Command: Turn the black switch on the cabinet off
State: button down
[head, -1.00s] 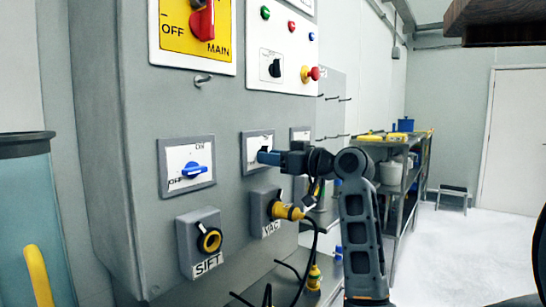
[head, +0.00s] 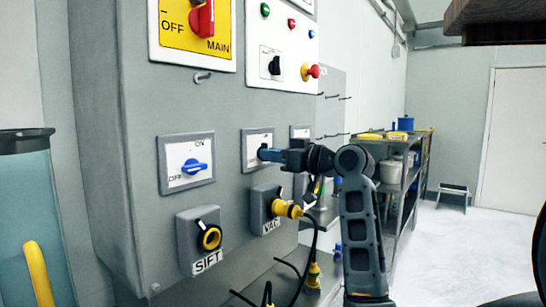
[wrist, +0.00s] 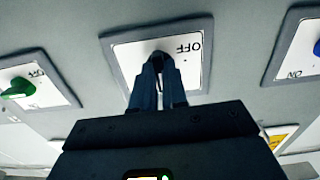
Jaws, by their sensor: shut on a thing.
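The black switch (wrist: 157,56) sits on a white plate with a grey frame and an "OFF" label in the wrist view. My gripper (wrist: 158,92) has its two fingers closed around the switch knob. In the head view my gripper (head: 266,154) reaches the middle switch plate (head: 254,139) on the grey cabinet (head: 120,200) from the right. The knob is hidden there behind the fingers, so its angle is hard to tell.
A blue switch (head: 194,167) is left of my gripper, and a green switch (wrist: 18,88) shows in the wrist view. Below are the SIFT socket (head: 208,238) and a yellow plug (head: 285,208) with a cable. A red main switch (head: 203,19) is above.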

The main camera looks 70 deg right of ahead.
jog(key=shift+f, duration=0.1)
jog(key=shift+a+n+b, duration=0.1)
jog(key=shift+n+b, duration=8.55)
jog(key=shift+n, duration=0.15)
jog(key=c, duration=1.2)
grip_release()
jog(key=shift+o, duration=0.2)
